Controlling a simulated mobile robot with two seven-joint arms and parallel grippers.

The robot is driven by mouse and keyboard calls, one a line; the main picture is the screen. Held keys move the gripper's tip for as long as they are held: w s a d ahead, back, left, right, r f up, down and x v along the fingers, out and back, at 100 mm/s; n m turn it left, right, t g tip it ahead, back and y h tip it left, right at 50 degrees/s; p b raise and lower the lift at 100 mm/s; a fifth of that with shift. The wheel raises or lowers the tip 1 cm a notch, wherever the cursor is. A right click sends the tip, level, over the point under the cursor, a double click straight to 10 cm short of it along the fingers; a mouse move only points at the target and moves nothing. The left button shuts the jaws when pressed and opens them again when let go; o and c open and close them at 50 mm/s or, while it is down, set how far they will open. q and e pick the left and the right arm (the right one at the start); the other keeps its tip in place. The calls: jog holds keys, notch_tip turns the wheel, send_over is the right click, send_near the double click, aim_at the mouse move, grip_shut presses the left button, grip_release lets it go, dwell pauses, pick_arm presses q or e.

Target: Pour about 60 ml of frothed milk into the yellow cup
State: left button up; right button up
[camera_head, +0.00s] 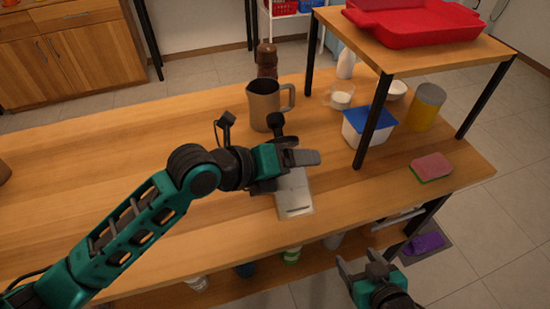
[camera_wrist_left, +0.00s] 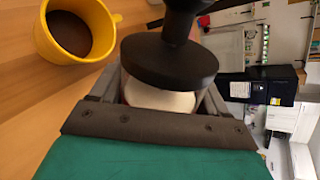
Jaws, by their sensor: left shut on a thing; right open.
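The yellow cup (camera_wrist_left: 100,14) shows at the top left of the left wrist view, with a dark brown drink inside. In the head view I cannot make it out. My left gripper (camera_wrist_left: 160,98) is shut on a pale container (camera_wrist_left: 160,99) with a round black lid (camera_wrist_left: 170,64) and a black stem on top. The cup is beside the lid and apart from it. In the head view my left gripper (camera_head: 287,170) is above the table, and its arm mostly hides the container. My right gripper (camera_head: 362,268) is open and empty beyond the table's front edge.
A brown pitcher (camera_head: 264,104) stands behind my left gripper, near a brown bottle (camera_head: 267,58).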

pick_arm(q)
jog(key=shift+r, duration=0.2)
dwell(0.4)
jog(key=shift+w+f+n+g+p, duration=0.15)
jog(key=shift+f+n+g+p, duration=0.35)
jog(key=shift+n+g, duration=0.15)
dwell(2.8)
jog(key=shift+s+m+t+b, duration=0.2)
jog(key=shift+m+t+b, duration=0.75)
jog(key=shift+b, duration=0.25)
jog(key=shift+r, duration=0.15)
